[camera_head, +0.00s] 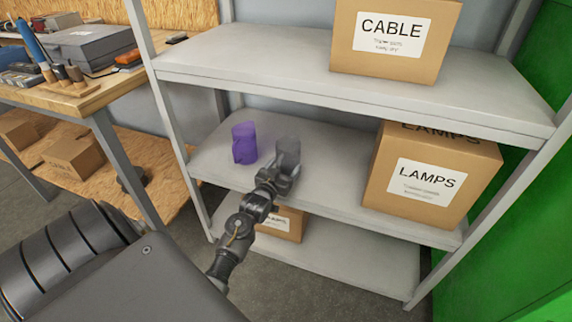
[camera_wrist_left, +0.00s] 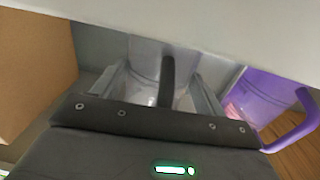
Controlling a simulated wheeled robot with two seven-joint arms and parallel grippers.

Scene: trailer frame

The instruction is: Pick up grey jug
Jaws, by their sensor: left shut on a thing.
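The grey jug (camera_head: 288,150) is a translucent grey vessel on the middle shelf (camera_head: 330,180), near its front edge. My left gripper (camera_head: 277,178) reaches it from the front and is shut on it. In the left wrist view the jug (camera_wrist_left: 146,60) is between the two fingers, with its dark handle (camera_wrist_left: 168,80) pointing toward the gripper body. Whether its base touches the shelf is hard to tell. My right gripper is not in view.
A purple jug (camera_head: 243,143) stands close to the left of the grey jug. A LAMPS box (camera_head: 430,178) stands at the right of the same shelf. The upper shelf (camera_head: 250,62) with a CABLE box (camera_head: 393,40) is above. A workbench (camera_head: 85,95) stands at left.

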